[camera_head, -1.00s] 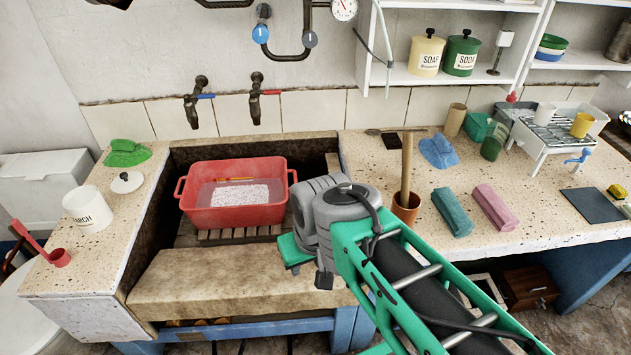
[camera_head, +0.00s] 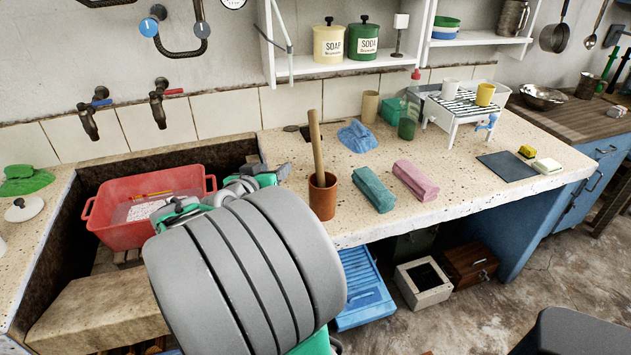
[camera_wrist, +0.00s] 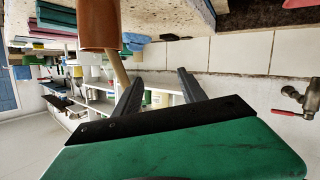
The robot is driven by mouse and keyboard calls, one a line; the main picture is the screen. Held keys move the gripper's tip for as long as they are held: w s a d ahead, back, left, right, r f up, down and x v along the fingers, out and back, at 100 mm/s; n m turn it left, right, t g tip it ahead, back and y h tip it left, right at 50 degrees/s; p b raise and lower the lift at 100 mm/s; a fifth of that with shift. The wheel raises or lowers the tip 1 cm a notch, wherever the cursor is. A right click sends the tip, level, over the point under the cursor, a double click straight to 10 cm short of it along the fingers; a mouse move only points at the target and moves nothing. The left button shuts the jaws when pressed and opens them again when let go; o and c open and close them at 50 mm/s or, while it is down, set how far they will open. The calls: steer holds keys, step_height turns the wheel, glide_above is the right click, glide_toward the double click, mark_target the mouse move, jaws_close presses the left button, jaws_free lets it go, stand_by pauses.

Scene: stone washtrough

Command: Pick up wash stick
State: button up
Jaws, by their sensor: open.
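The wash stick (camera_head: 317,148) is a pale wooden rod standing, slightly tilted, in a brown pot (camera_head: 323,199) on the speckled counter. In the wrist view the picture is turned over; the stick (camera_wrist: 118,70) hangs from the pot (camera_wrist: 98,30) to the left of the fingers. My gripper (camera_wrist: 160,74) is open, with two dark fingers and nothing between them. The stick is beside the fingers, not between them. In the head view my grey arm link hides much of the gripper, which is left of the pot.
A red basin (camera_head: 115,222) sits in the stone trough at left. A teal folded cloth (camera_head: 374,190) and a pink one (camera_head: 416,181) lie right of the pot. A blue cloth (camera_head: 357,136) and white rack (camera_head: 455,118) stand farther back. Taps (camera_head: 158,105) jut from the wall.

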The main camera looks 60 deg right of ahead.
mark_target(313, 138)
steer(key=s+d+r+h, duration=0.1)
steer(key=d, duration=0.1)
steer(key=s+d+r+g+h, duration=0.1)
steer(key=s+d, duration=0.1)
steer(key=s+d+r+m+g+h, duration=0.1)
steer(key=s+d, duration=0.1)
steer(key=shift+d+r+h, duration=0.15)
steer(key=shift+r+h, duration=0.05)
steer(key=shift+h, duration=0.1)
steer(key=d, duration=0.4)
steer(key=d+p, duration=0.1)
steer(key=d, duration=0.1)
steer(key=shift+d+r, duration=0.35)
steer(key=shift+a, duration=0.1)
jaws_close()
